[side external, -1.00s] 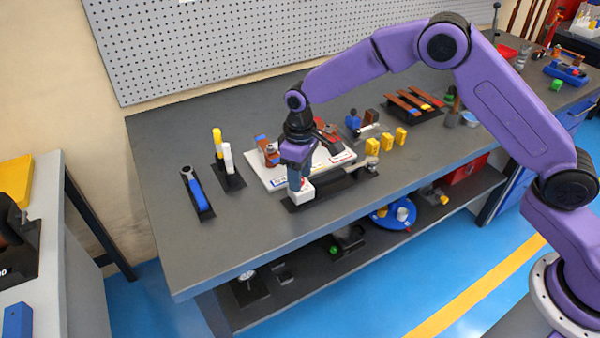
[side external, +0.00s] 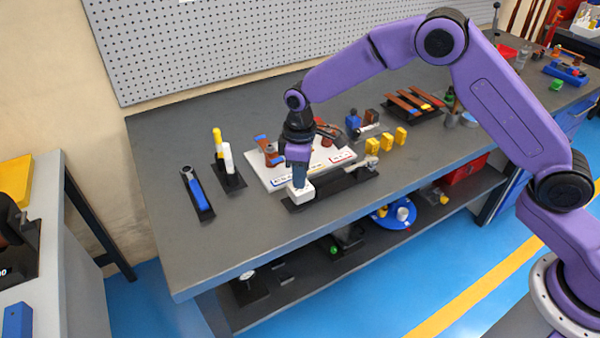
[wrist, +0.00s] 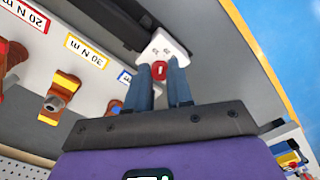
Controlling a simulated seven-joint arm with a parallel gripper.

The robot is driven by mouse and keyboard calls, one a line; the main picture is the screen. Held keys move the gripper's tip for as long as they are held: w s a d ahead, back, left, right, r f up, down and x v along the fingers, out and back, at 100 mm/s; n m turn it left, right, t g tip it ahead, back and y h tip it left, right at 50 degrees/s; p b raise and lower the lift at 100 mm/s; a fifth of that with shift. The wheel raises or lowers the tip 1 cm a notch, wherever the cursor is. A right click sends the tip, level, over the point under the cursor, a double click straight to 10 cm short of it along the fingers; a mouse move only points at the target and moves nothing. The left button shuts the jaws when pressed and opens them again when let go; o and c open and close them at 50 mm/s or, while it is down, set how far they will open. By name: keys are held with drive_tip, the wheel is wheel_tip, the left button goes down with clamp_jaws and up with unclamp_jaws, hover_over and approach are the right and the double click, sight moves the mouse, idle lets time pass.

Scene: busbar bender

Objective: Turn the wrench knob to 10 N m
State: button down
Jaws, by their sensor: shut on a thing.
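The white wrench knob (side external: 295,194) sits at the left end of the black tray (side external: 333,185) at the bench's front. My gripper (side external: 299,184) points down from above, shut on the knob. The pale wrench end (side external: 362,170) lies at the tray's right. I cannot read a torque setting on the knob.
Behind stands a white board (side external: 262,178) with fixtures and labels; the wrist view shows a red "20 N m" (wrist: 27,14), a yellow "30 N m" (wrist: 87,50) and a partly hidden blue label. A blue-handled tool (side external: 197,193) and yellow blocks (side external: 386,141) stand to either side. The front left bench is clear.

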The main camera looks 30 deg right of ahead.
drive_tip(key=shift+n, duration=2.3)
drive_tip(key=c, duration=1)
unclamp_jaws()
wheel_tip(320, 180, up, 18)
drive_tip(key=shift+f, duration=0.25)
